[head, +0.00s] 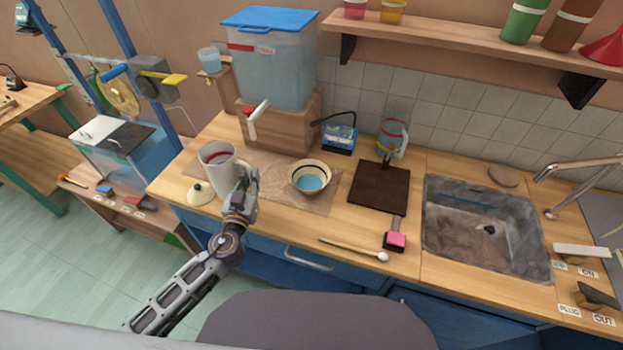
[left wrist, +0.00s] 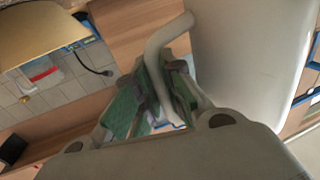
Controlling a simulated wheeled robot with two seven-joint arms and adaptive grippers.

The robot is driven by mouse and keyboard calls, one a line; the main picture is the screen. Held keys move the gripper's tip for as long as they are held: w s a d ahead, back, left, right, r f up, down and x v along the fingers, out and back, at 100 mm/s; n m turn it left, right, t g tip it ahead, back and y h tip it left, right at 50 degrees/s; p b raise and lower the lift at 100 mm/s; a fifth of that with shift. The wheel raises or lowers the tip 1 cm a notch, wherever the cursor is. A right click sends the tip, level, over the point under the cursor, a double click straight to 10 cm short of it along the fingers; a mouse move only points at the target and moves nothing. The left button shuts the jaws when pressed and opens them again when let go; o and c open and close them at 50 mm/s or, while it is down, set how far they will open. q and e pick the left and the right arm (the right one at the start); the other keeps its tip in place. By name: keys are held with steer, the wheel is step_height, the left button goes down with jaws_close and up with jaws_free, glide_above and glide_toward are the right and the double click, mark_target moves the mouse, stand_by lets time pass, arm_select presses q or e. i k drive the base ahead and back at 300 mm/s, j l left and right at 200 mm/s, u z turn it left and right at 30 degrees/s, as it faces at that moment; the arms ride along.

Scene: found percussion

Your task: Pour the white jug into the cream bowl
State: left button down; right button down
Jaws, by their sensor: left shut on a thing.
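The white jug (head: 222,172), with a red band showing inside its mouth, stands near the left end of the wooden counter and looks about upright. My left gripper (head: 247,186) is at its right side, shut on the handle. In the left wrist view the green-padded fingers (left wrist: 155,98) close around the pale handle (left wrist: 160,50), with the jug's body (left wrist: 250,60) beside it. The cream bowl (head: 298,183) sits to the right of the jug, apart from it, with a dark stripe near its rim and blue at its bottom. My right gripper is out of view.
A large clear tank (head: 275,70) on a wooden block stands behind. A dark board (head: 378,188), a stick with a white ball tip (head: 350,248) and the sink (head: 480,225) are to the right.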

mark_target(309, 177)
steer(key=k+j+z, duration=0.25)
steer(key=j, duration=0.2)
steer(key=k+j+z, duration=0.25)
steer(key=k+j, duration=0.1)
steer(key=j, duration=0.1)
